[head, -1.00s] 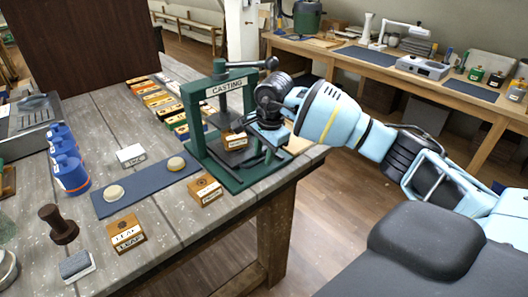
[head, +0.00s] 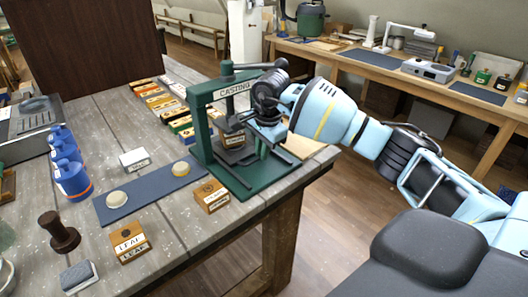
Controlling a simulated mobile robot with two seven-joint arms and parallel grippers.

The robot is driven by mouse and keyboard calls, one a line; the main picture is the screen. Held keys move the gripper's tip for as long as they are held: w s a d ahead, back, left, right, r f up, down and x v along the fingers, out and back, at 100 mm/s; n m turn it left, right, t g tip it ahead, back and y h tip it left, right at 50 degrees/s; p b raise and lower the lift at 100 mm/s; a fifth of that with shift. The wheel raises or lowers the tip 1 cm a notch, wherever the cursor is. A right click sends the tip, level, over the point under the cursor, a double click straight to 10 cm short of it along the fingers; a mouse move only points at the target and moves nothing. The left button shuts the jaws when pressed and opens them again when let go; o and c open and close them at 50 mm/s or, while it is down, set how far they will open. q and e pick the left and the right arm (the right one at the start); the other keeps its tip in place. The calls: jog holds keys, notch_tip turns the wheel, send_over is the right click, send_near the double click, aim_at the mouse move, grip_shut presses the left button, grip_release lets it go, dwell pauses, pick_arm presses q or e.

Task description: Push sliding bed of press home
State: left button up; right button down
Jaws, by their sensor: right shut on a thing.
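The green press (head: 203,127), signed CASTING, stands on the near right corner of the workbench. Its sliding bed (head: 238,156) is a dark plate between the posts and carries a small wooden labelled block (head: 232,141). My right gripper (head: 252,127) reaches in from the right to the press. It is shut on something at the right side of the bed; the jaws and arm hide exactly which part. They also partly hide the block and the bed's right end. My left gripper is not in view.
A LEAF block (head: 129,242) and another wooden block (head: 211,196) stand in front of the press. A blue mat (head: 150,190) with two round discs, blue bottles (head: 72,180) and a dark stamp (head: 59,232) lie to the left. Rows of blocks stand behind.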

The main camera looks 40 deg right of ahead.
jog(key=shift+w+r, duration=0.1)
jog(key=shift+r, duration=0.1)
jog(key=c, duration=1.8)
grip_release()
jog(key=shift+w, duration=0.1)
jog(key=shift+c, duration=0.2)
jog(key=o, duration=0.4)
jog(key=shift+w+f, duration=0.15)
jog(key=shift+c, duration=0.2)
jog(key=shift+r, duration=0.3)
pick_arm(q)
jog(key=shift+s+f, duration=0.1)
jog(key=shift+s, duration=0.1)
pick_arm(e)
notch_tip(320, 180, up, 7)
jog(key=s, duration=0.1)
jog(key=shift+s, duration=0.3)
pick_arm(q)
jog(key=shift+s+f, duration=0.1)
